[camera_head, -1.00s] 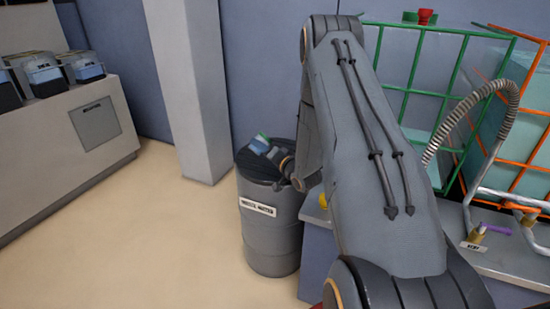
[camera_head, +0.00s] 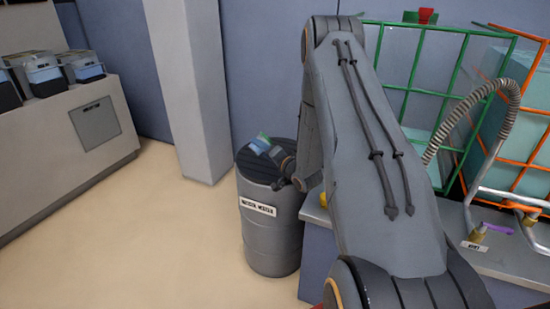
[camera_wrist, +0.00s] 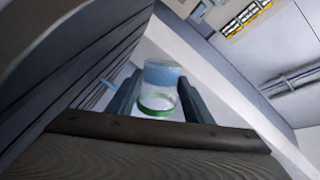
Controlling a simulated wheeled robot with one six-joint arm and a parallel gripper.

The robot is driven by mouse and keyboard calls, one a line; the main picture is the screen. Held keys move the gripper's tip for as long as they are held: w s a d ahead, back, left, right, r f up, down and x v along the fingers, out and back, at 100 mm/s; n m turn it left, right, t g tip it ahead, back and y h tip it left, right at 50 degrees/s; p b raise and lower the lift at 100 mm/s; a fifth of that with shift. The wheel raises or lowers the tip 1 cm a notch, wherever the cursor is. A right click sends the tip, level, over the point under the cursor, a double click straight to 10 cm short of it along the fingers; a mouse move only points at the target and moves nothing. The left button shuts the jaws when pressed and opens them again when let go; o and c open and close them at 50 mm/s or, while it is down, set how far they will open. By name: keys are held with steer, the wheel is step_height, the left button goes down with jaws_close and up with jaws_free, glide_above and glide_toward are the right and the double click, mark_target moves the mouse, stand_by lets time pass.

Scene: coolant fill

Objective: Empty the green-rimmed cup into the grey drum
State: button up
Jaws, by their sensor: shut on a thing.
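The grey drum (camera_head: 272,240) stands on the floor left of the bench and has a white label. My gripper (camera_head: 279,160) is over the drum's dark top and shut on the green-rimmed cup (camera_head: 261,143). In the wrist view the cup (camera_wrist: 158,88) sits between the two fingers of my gripper (camera_wrist: 160,95). It is clear, with a green rim at one end and a blue part at the other. The cup looks tilted in the head view. I cannot tell whether the blue is liquid, or whether any is flowing out.
A green-framed cage (camera_head: 408,100) and an orange-framed cage (camera_head: 528,140) stand at the right, with a ribbed hose (camera_head: 473,98) before them. A pale pillar (camera_head: 185,90) rises behind the drum. A counter (camera_head: 60,150) is at the left. The floor between is clear.

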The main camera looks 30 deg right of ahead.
steer(key=shift+f+m, duration=0.1)
steer(key=shift+m, duration=0.2)
steer(key=shift+d+r+m, duration=0.1)
steer(key=shift+r+m, duration=0.35)
steer(key=shift+m, duration=0.35)
stand_by(0.6)
steer(key=shift+w+d+f+m, duration=0.15)
steer(key=shift+d+f+m, duration=0.25)
steer(key=shift+d+m, duration=0.35)
stand_by(0.7)
steer(key=shift+d+r+m+y+p, duration=0.15)
steer(key=shift+r+m+y+p, duration=0.3)
steer(key=shift+m, duration=0.4)
stand_by(0.5)
steer(key=shift+f, duration=0.15)
steer(key=shift+f+n+b, duration=0.15)
steer(key=shift+n+b, duration=0.15)
steer(key=a+n, duration=0.1)
steer(key=a+n+h, duration=0.1)
steer(key=shift+r+n, duration=0.25)
steer(key=shift+n, duration=0.05)
steer(key=shift+d+f, duration=0.1)
steer(key=shift+d, duration=0.05)
